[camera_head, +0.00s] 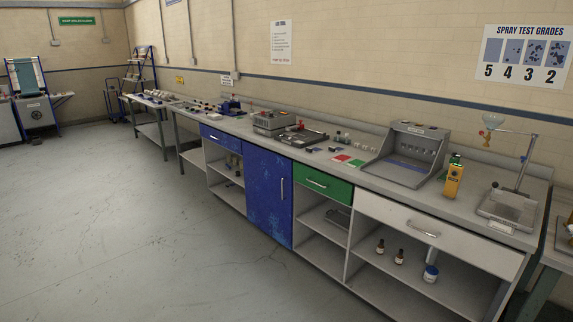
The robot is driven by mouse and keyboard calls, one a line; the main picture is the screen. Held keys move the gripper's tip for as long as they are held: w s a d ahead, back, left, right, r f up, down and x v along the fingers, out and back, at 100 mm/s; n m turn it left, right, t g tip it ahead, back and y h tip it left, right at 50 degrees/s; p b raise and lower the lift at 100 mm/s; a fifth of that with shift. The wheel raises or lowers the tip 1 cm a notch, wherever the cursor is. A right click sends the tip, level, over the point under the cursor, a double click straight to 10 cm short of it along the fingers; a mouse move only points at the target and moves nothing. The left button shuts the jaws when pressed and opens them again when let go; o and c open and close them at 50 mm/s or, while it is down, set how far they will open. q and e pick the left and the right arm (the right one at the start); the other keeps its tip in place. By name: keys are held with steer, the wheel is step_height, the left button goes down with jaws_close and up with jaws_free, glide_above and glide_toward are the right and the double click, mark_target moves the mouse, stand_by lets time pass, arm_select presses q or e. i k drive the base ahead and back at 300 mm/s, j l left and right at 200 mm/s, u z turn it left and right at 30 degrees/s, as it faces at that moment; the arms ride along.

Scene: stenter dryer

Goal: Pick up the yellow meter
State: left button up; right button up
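A yellow meter (453,181) stands upright on the grey worktop (425,203) at the right, near its front edge. It has a dark, greenish top part. It stands between a grey open-fronted box and a stand with a glass funnel. Neither of my grippers shows in the head view, and nothing is seen touching the meter.
The grey box (407,150) is left of the meter. The funnel stand (525,165) with its tray (509,207) is to the right. Below are a white drawer (400,221) and open shelves with bottles (399,257). The floor (150,230) in front is clear.

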mark_target(452, 183)
steer(key=i, duration=1.6)
steer(key=i+j+z, duration=0.2)
steer(key=i, duration=0.3)
steer(key=i+z, duration=0.2)
steer(key=i, duration=0.35)
steer(key=i+j+z, duration=0.2)
steer(key=i, duration=0.25)
steer(key=j+z, duration=0.1)
steer(key=z, duration=1.8)
steer(key=k+j+u, duration=0.1)
steer(key=u, duration=1.8)
steer(key=i+j, duration=0.05)
